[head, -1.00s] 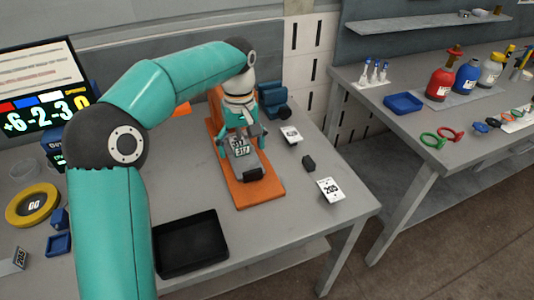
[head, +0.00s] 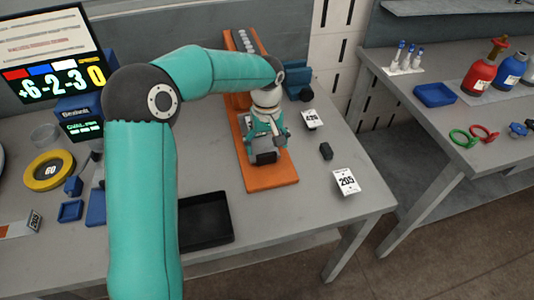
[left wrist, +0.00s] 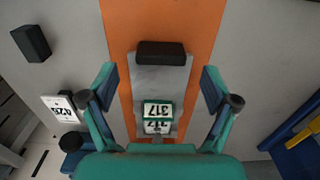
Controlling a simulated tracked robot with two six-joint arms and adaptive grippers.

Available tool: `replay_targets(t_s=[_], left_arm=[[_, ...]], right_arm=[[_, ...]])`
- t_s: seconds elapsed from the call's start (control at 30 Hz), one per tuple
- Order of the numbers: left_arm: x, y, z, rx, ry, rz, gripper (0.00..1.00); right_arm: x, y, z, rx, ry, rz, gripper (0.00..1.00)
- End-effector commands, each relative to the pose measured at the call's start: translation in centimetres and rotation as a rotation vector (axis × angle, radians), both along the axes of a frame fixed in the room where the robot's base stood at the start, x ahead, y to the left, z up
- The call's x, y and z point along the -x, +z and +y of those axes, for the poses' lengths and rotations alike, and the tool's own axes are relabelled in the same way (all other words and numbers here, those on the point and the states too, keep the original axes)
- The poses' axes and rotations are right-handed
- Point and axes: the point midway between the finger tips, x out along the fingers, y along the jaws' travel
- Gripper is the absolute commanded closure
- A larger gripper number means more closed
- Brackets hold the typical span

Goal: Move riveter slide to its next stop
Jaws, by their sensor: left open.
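The riveter slide is a grey plate (left wrist: 146,80) with a black block (left wrist: 162,52) at its end, on an orange base (head: 270,181). In the head view the block (head: 264,157) shows in front of my left gripper (head: 267,140), which hides most of the plate. My left gripper is open over the slide; in the left wrist view its fingers (left wrist: 158,84) stand on either side of the plate, apart from it. My right gripper is not in view.
A black tray (head: 205,240) lies left of the base. A small dark block (head: 326,151) and cards marked 205 (head: 345,181) and 420 (head: 312,119) lie right of it. A display (head: 60,55) and yellow ring (head: 48,171) are at the left. A second table stands right.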

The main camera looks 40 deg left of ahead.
Motion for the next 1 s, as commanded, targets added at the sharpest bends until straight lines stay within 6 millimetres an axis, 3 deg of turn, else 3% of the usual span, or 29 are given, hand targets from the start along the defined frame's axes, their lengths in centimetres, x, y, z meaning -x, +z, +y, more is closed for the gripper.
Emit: replay_targets(t_s=[0.1,0.3,0.67,1.0], left_arm=[[0.1,-2.0,0.0,0.0,0.0,0.004,0.12],[0.0,-3.8,0.0,0.0,0.0,0.001,0.12],[0.0,-4.2,0.0,0.0,-0.001,0.0,0.14],[-0.1,-4.1,-0.1,0.0,-0.002,-0.001,0.71]], right_arm=[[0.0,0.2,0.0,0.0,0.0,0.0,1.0],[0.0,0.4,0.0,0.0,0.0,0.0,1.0],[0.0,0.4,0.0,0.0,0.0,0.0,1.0],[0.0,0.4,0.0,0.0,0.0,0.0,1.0]])
